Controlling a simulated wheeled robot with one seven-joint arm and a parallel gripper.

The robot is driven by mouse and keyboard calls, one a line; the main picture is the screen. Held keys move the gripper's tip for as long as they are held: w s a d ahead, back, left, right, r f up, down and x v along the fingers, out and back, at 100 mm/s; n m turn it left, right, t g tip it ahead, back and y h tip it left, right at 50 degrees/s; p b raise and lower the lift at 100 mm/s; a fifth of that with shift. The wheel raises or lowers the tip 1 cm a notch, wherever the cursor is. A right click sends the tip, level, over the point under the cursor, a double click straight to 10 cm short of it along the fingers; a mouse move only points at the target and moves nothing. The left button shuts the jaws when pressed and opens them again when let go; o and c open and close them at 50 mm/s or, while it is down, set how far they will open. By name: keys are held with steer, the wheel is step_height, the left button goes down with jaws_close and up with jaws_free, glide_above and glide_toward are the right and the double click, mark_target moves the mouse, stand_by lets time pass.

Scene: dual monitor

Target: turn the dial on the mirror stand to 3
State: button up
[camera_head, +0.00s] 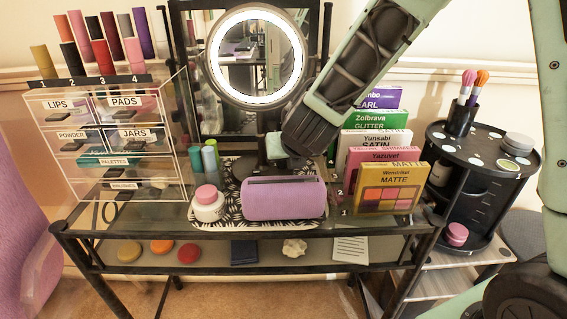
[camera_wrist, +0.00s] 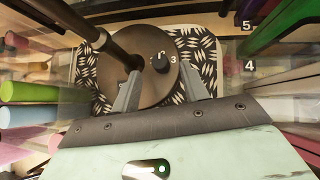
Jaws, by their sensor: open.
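The round mirror (camera_head: 257,58) with its lit white ring stands at the back of the glass table. In the wrist view its dark post rises from a round brown base (camera_wrist: 118,65) on a black-and-white patterned tray. The dial (camera_wrist: 160,63) is a small black knob on this base.
A purple case (camera_head: 284,198) and a pink-lidded jar (camera_head: 207,204) stand in front of the base. Upright palettes (camera_head: 390,187) stand close on the right. Green and teal tubes (camera_head: 209,158) and a clear drawer unit (camera_head: 110,190) are on the left.

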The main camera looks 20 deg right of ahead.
mark_target(282, 162)
steer(key=shift+x, duration=2)
jaws_close()
steer(key=shift+a+m+h, duration=0.25)
steer(key=shift+m+h, duration=0.45)
steer(key=shift+m, duration=0.2)
steer(key=shift+m+g+h, duration=0.3)
steer(key=shift+m+h, duration=0.1)
steer(key=shift+m, duration=0.2)
jaws_free()
